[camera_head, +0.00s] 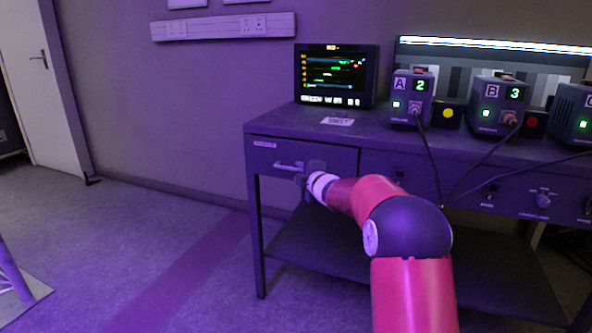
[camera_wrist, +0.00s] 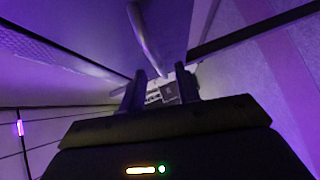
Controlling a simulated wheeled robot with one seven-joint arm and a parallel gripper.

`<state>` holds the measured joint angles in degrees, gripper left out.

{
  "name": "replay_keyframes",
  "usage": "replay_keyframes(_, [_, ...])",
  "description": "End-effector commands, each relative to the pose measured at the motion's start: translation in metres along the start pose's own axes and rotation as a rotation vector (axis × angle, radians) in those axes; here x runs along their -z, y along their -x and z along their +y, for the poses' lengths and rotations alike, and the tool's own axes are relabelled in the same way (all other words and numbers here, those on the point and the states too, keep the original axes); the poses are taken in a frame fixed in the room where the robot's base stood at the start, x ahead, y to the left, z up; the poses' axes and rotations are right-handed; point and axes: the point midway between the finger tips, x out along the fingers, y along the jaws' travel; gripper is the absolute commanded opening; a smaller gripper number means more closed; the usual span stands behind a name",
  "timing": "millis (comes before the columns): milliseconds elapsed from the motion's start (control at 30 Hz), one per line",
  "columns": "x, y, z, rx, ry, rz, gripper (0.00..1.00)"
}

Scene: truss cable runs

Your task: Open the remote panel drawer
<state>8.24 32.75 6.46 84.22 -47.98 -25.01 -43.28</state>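The drawer (camera_head: 262,148) is at the left end of the dark desk and its front looks flush with the desk. A pale bar handle (camera_head: 288,165) runs across its front. My gripper (camera_head: 306,172) is at the right end of this handle, close to the drawer front. In the wrist view my gripper (camera_wrist: 161,87) has its two dark fingers spread apart. The handle (camera_wrist: 143,35) shows there as a bar coming down from the top edge towards the finger gap. I cannot tell whether its lower end lies between the fingertips or whether they touch it.
The desk (camera_head: 300,117) carries a small monitor (camera_head: 336,75), a paper card (camera_head: 338,121) and several boxes, including box A (camera_head: 411,97) and box B (camera_head: 497,103), with hanging cables. A lower shelf (camera_head: 400,245) is under the drawer. The floor (camera_head: 150,235) at left is largely clear.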

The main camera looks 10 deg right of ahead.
Motion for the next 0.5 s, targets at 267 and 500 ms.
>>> replay_keyframes(267, [-0.001,-0.035,0.001,0.001,-0.002,-0.002,0.32])
replay_keyframes(500, [-0.001,-0.04,0.0,0.001,-0.002,-0.002,0.32])
